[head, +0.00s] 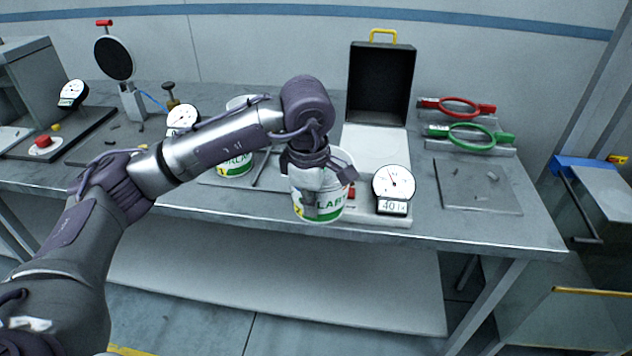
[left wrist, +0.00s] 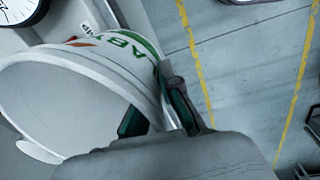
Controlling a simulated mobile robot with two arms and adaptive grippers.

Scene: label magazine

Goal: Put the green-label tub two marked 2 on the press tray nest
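A white tub with green lettering and a yellow patch (head: 330,208) is below my left gripper (head: 312,198), near the table's front edge. The number on its label cannot be read. In the left wrist view, the tub (left wrist: 75,95) fills the left side, and the fingers of my left gripper (left wrist: 158,112) are on either side of its wall, seemingly closed on it. A second white tub with a green label (head: 236,167) stands farther left, partly behind my arm. I cannot tell which fixture holds the press tray nest. My right gripper is not in view.
A dial gauge reading about 40 (head: 393,187) stands just right of the tub. An open black case with a yellow handle (head: 382,85) is behind it. Red (head: 458,106) and green (head: 470,134) ring tools and a grey mat (head: 478,190) lie right.

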